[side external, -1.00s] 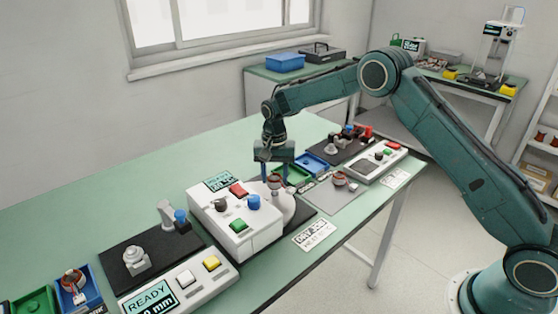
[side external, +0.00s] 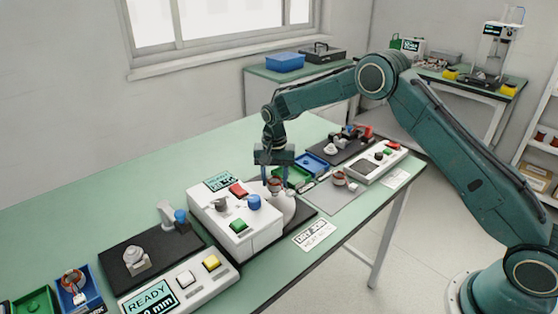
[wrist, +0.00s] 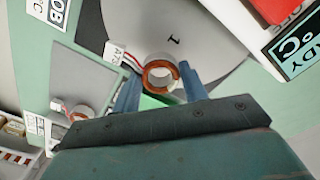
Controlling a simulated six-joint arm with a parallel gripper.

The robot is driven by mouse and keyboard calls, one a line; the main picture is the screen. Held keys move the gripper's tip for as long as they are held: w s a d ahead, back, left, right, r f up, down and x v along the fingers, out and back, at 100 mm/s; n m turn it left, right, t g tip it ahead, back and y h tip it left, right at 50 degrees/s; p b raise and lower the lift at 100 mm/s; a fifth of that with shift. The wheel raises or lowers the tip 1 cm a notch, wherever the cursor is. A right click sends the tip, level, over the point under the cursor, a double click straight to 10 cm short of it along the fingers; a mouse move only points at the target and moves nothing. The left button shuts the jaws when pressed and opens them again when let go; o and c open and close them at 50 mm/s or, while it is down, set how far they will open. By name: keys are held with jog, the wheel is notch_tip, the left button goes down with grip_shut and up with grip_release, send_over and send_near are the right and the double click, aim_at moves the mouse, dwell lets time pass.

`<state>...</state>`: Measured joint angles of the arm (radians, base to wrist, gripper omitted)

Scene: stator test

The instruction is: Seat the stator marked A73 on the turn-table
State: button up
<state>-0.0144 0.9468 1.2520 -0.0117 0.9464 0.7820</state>
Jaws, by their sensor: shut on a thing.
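My gripper (wrist: 163,88) is shut on a ring-shaped stator (wrist: 160,74) with copper windings. A white tag (wrist: 116,54) on red and white leads beside it appears to read A73, partly cut by the view. The turn-table (wrist: 200,35) is a pale grey disc marked 1, lying under and beyond the stator in the wrist view. In the side view the gripper (side external: 275,178) points down and holds the stator (side external: 275,186) over or on the turn-table (side external: 290,210). I cannot tell whether the stator touches the disc.
A white tester box (side external: 235,218) with coloured buttons stands close left of the turn-table. Another stator (side external: 340,178) lies on a grey mat (side external: 330,202) to the right. Green and blue trays (side external: 313,165) sit behind. A black fixture plate (side external: 165,245) is at the left.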

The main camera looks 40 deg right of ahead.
jog(key=shift+f, duration=0.95)
dwell(0.6)
jog(key=o, duration=1.1)
jog(key=shift+r, duration=0.1)
notch_tip(320, 180, up, 14)
jog(key=shift+d+f, duration=0.1)
jog(key=shift+f, duration=0.05)
dwell(0.6)
